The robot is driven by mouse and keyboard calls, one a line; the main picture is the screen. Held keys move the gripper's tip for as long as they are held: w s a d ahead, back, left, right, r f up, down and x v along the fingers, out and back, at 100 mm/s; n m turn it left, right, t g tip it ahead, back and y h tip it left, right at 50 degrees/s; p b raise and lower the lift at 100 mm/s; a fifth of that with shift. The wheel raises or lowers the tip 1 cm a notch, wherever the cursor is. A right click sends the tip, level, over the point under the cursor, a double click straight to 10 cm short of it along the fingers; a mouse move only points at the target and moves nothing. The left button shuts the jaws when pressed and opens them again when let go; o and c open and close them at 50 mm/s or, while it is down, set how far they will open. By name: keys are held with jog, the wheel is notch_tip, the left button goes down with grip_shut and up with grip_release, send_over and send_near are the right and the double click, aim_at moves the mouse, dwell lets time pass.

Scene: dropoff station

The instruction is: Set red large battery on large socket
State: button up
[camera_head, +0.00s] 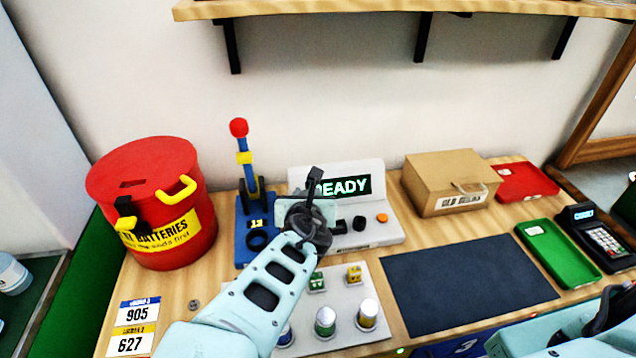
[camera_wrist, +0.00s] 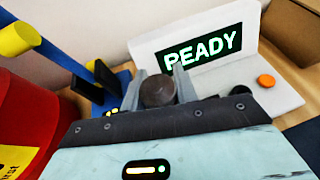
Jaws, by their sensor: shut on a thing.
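My gripper (camera_wrist: 160,88) is shut on a round, dark-ended cylinder (camera_wrist: 158,91), which I take to be the large battery. Its side is hidden, so I see no red on it. In the head view my gripper (camera_head: 308,210) is in front of the left part of the white station with the READY display (camera_head: 346,187). Black round sockets (camera_head: 358,223) show on that station, right of my gripper. I cannot tell which is the large one; my gripper covers the station's left part. Whether the cylinder touches a socket is hidden.
A blue stand with a red-knobbed lever (camera_head: 239,128) is left of my gripper, beside the red batteries bin (camera_head: 145,190). Several batteries (camera_head: 325,318) stand on a light tray in front. An orange button (camera_head: 382,218) is on the station. The dark mat (camera_head: 465,285) is clear.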

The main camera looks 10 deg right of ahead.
notch_tip(320, 180, down, 6)
jog(key=b, duration=0.5)
jog(key=shift+r, duration=0.1)
jog(key=shift+p, duration=0.35)
dwell(1.2)
jog(key=shift+f+b, duration=0.45)
jog(key=shift+f, duration=0.15)
dwell(0.4)
jog(key=o, duration=0.8)
jog(key=shift+r, duration=0.1)
